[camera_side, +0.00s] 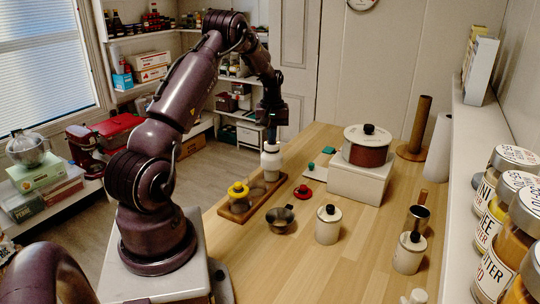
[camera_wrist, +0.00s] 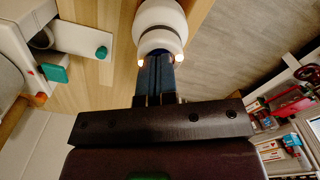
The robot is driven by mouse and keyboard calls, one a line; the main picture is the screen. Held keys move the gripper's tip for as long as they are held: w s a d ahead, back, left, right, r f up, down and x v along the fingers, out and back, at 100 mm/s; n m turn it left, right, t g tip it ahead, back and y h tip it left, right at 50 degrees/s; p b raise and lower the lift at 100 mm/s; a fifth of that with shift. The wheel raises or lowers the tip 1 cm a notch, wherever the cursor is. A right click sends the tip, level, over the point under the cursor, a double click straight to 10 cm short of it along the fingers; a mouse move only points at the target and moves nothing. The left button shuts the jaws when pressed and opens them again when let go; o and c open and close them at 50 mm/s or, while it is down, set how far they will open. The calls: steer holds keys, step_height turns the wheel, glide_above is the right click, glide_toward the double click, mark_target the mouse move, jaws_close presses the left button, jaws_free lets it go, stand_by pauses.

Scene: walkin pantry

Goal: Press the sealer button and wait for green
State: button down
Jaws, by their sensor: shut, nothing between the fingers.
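My gripper (camera_side: 271,138) is shut and empty, pointing down over a white bottle-shaped item (camera_side: 271,162) at the far end of a wooden tray. In the wrist view the fingertips (camera_wrist: 157,62) are at the narrow end of this white item (camera_wrist: 160,22); I cannot tell if they touch. A white slab (camera_wrist: 78,38) with a round green button-like disc (camera_wrist: 101,52) lies to the left, apart from my fingers; it also shows in the side view (camera_side: 314,174). No label shows which thing is the sealer. A green block (camera_wrist: 54,73) sits beside the slab.
The wooden tray (camera_side: 236,215) also holds a yellow-topped jar (camera_side: 238,190). A lidded pot (camera_side: 366,150) on a white box (camera_side: 358,181) stands right of the slab.

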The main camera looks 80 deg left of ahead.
mark_target(269, 156)
steer(key=shift+r, duration=2.05)
steer(key=shift+s+d+f+m, duration=0.5)
steer(key=shift+s+d+f, duration=0.25)
steer(key=shift+d, duration=0.25)
steer(key=d+r+m+t, duration=0.1)
steer(key=d+r+m, duration=0.4)
steer(key=d, duration=0.6)
steer(key=d+r+m, duration=0.2)
steer(key=d+r, duration=0.5)
steer(key=d, duration=0.3)
steer(key=s+d+r+m+t, duration=0.2)
steer(key=s+d+r+m, duration=0.1)
steer(key=d, duration=0.5)
steer(key=s+d+r+m+t, duration=0.2)
steer(key=s+d+r+m, duration=0.1)
steer(key=s+d, duration=0.3)
steer(key=shift+s+d+m+t, duration=0.25)
steer(key=shift+d+m, duration=0.25)
steer(key=shift+d, duration=0.75)
